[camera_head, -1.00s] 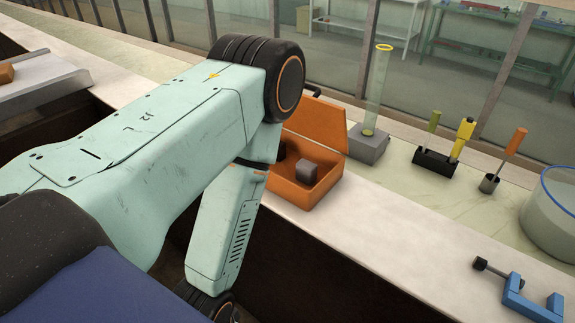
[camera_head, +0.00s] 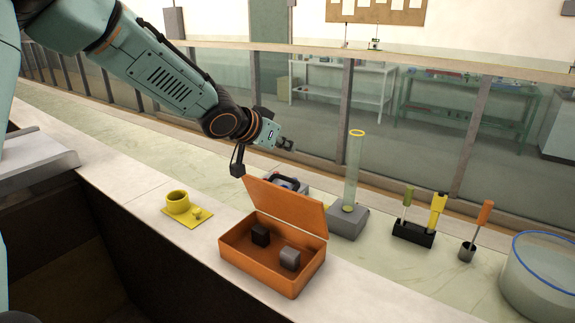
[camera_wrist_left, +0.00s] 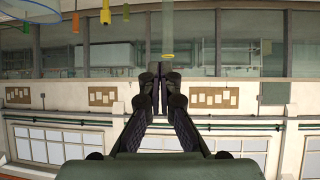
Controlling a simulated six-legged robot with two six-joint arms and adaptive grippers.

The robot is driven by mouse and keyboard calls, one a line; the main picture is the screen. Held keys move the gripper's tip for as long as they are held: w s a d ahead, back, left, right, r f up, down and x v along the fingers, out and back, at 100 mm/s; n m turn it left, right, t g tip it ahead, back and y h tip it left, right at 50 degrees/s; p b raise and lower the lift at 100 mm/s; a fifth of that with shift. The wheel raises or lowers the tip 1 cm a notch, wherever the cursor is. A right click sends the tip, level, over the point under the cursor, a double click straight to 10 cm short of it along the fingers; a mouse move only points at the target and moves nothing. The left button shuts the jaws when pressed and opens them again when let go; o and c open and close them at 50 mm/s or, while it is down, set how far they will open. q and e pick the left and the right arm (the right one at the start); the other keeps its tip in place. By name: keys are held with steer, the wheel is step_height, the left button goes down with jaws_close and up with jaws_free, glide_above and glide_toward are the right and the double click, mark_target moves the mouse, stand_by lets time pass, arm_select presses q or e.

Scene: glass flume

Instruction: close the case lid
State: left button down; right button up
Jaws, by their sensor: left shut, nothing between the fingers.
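The orange case (camera_head: 275,277) stands on the pale bench ledge with its lid (camera_head: 285,207) raised, tilted up along the back edge. A dark block (camera_head: 260,235) and a grey block (camera_head: 290,259) lie inside it. My left gripper (camera_head: 287,145) is above and behind the lid, pointing right, apart from it. Its fingers are together and empty, as the left wrist view (camera_wrist_left: 156,92) also shows. The case does not show in the wrist view. My right gripper is not in view.
Behind the lid is a partly hidden dark object (camera_head: 286,182). To the right stand a clear cylinder on a grey base (camera_head: 348,222), a black tool rack (camera_head: 414,233), an orange-handled tool (camera_head: 484,214) and a round glass tank (camera_head: 545,285).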

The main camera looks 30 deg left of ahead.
mark_target(287, 178)
arm_select(q)
steer(key=shift+n+g+y, duration=0.3)
steer(key=shift+n+y, duration=0.1)
steer(key=shift+y, duration=0.3)
steer(key=w+f, duration=0.1)
steer(key=f, duration=0.2)
steer(key=w+a+f, duration=0.1)
steer(key=w+f, duration=0.1)
steer(key=f, duration=0.1)
steer(key=w+f, duration=0.2)
steer(key=f, duration=0.1)
steer(key=shift+w+a, duration=0.15)
steer(key=shift+a, duration=0.25)
steer(key=shift+s+f+b, duration=0.25)
steer(key=shift+s+b, duration=0.05)
steer(key=shift+b, duration=0.3)
steer(key=shift+w, duration=0.1)
steer(key=shift+s, duration=0.25)
steer(key=shift+w, duration=0.1)
